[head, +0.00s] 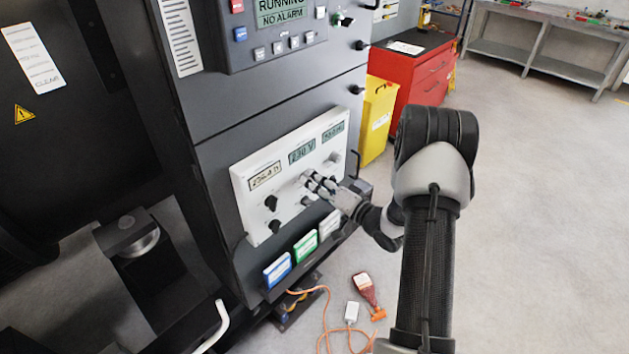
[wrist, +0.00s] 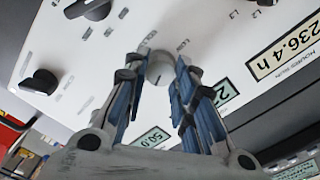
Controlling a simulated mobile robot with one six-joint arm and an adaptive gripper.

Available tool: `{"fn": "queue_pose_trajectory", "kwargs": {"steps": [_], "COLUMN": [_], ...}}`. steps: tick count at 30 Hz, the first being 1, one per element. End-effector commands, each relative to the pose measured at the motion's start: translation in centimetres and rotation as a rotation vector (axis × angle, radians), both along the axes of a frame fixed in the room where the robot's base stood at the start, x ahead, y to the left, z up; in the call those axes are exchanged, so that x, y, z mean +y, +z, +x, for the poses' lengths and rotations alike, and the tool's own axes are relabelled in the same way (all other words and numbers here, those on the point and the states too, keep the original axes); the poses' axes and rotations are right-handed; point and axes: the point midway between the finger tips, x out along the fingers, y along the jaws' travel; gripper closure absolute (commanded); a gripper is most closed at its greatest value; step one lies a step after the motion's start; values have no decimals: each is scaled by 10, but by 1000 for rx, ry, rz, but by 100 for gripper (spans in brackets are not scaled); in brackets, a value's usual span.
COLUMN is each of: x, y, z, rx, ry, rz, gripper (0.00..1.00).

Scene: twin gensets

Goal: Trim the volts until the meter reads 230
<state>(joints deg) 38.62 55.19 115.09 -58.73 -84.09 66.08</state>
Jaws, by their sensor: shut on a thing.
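The white meter panel (head: 243,205) is on the front of the dark cabinet. Its middle display, the volt meter (head: 302,151), reads 230 V. My gripper (head: 314,184) reaches the panel below that meter. In the wrist view my gripper (wrist: 159,78) is shut on a pale round trim knob (wrist: 160,66), with a finger on each side. In the wrist view the fingers partly cover the volt meter (wrist: 227,94).
Black knobs (head: 271,203) sit on the panel left of my gripper. The hours display (head: 265,176) reads 236.4 h. Blue, green and white boxes (head: 305,246) are below. An orange cable (head: 327,318) lies on the floor. Open floor is at right.

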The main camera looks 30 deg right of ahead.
Motion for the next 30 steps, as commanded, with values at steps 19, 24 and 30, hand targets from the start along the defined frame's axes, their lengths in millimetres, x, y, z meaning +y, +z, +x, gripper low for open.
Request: {"fn": "queue_pose_trajectory", "kwargs": {"steps": [19, 24, 30], "x": [0, 0, 0], "y": [0, 0, 0], "z": [0, 0, 0], "rx": [4, 4, 4], "ry": [0, 0, 0], "rz": [12, 11, 11], "gripper": [64, 55, 55]}}
